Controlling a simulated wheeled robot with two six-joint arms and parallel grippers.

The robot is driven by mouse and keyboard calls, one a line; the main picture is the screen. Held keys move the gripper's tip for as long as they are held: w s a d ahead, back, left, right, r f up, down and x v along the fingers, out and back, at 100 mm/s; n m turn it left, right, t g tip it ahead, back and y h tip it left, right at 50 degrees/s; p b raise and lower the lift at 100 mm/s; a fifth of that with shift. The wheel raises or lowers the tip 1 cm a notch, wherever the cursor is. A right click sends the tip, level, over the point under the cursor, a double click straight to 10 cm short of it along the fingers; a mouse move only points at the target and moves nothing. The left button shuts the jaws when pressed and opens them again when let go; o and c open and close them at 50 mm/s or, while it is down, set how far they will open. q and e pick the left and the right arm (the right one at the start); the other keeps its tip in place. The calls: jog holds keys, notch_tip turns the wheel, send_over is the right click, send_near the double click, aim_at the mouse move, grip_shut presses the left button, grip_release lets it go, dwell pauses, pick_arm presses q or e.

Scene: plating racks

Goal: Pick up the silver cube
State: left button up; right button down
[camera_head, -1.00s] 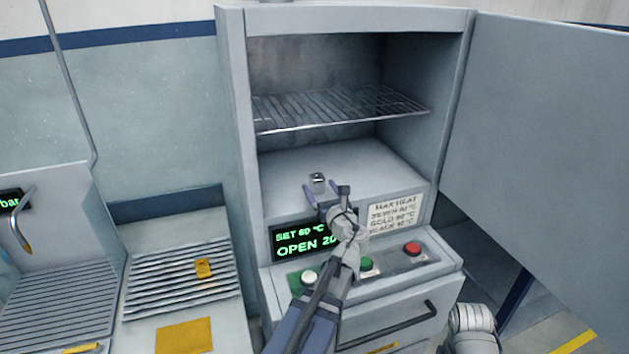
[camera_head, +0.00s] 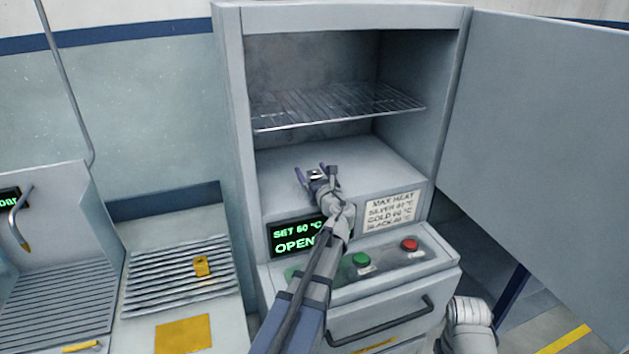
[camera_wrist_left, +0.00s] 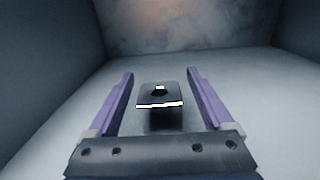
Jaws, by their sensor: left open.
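The silver cube (camera_head: 316,174) sits on the floor of the open oven, below the wire rack. In the left wrist view my left gripper (camera_wrist_left: 160,88) shows a gap between each finger and the cube. The cube's lower front is in shadow. My right gripper is not in view.
The wire rack (camera_head: 340,104) spans the oven above the cube. The oven door (camera_head: 545,140) stands open at right. A display (camera_head: 295,236) and buttons are below the opening. A slatted rack with a gold piece (camera_head: 202,266) stands at left.

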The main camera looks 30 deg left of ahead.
pick_arm(q)
jog(key=shift+w+a, duration=0.3)
jog(key=shift+a, duration=0.05)
grip_shut()
dwell(0.4)
